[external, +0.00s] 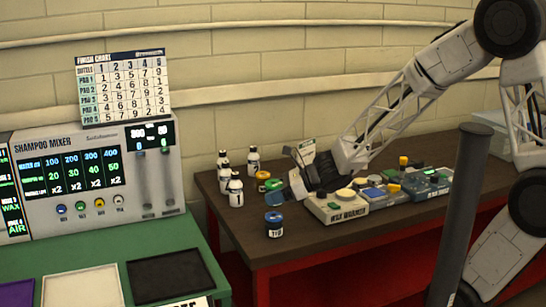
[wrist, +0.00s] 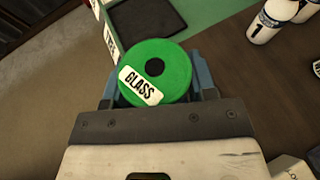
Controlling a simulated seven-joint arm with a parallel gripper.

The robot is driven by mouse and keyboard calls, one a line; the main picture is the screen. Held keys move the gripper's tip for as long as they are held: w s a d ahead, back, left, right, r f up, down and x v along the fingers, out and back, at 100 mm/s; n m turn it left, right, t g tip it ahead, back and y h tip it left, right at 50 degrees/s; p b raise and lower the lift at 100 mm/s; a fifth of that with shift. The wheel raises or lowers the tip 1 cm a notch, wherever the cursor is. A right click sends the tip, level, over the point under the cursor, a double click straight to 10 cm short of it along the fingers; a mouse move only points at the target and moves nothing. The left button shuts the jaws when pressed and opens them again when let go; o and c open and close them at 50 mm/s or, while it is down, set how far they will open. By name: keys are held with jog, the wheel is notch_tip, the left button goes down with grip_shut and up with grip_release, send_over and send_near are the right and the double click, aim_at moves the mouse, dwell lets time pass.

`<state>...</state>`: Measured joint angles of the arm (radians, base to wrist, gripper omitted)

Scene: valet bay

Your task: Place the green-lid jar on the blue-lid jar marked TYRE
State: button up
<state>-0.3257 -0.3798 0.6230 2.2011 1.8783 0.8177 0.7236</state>
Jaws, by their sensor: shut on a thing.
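The green-lid jar (wrist: 170,62), with a white GLASS label on its lid, sits between the bluish fingers of my gripper (wrist: 155,80) in the wrist view. My gripper is shut on it. In the external view my gripper (external: 285,185) is over the left part of the brown table, and the green lid (external: 274,184) shows between its fingers. The blue-lid jar (external: 274,226), with a dark body and a white label that seems to read TYRE, stands upright near the table's front left edge. It is below and apart from my gripper in the picture. I cannot make it out in the wrist view.
A WAX WARMER box (external: 335,207) is right of the blue-lid jar. A green bench (external: 120,262) with dark and white trays lies left, across a gap.

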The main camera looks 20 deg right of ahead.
jog(key=shift+f, duration=1.7)
jog(key=shift+f, duration=0.15)
jog(key=o, duration=0.9)
jog(key=shift+r, duration=0.2)
jog(key=v, duration=1.2)
jog(key=shift+r, duration=0.1)
